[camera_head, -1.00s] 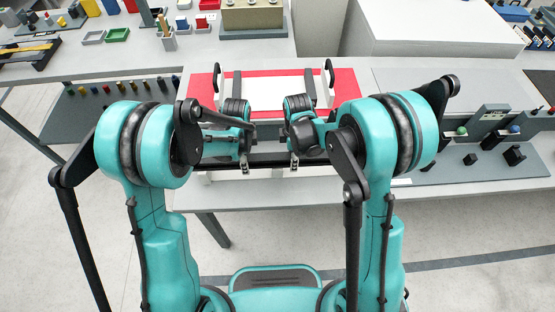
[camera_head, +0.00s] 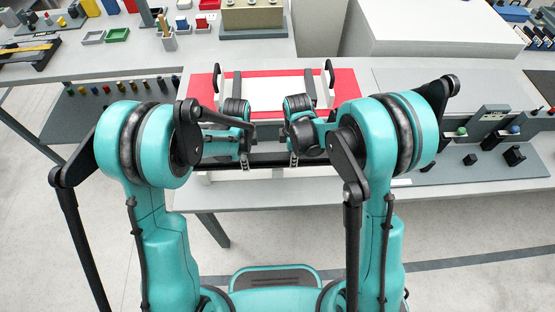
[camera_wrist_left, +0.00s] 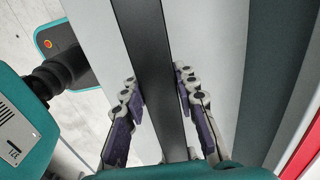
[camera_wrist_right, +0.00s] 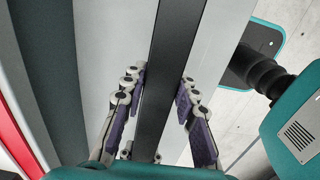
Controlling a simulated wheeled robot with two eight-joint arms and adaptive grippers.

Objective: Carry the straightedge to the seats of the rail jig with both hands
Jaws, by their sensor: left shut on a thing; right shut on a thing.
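The straightedge is a long dark bar (camera_head: 268,159), mostly hidden behind my arms in the head view. It runs left to right in front of the red and white area. My left gripper (camera_head: 244,163) is shut on it, with the bar (camera_wrist_left: 160,70) between its purple-padded fingers in the left wrist view. My right gripper (camera_head: 294,161) is shut on it too, and the bar (camera_wrist_right: 170,70) passes between its fingers in the right wrist view. What looks like the rail jig (camera_head: 260,93), white with upright black ends, stands beyond my wrists. Its seats cannot be made out clearly.
A red mat (camera_head: 346,84) lies around the jig on the grey table (camera_head: 290,194). Dark blocks and fixtures (camera_head: 490,140) stand at the right. A shelf with several small coloured pegs (camera_head: 105,90) is at the left. A big white box (camera_head: 430,30) stands behind.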

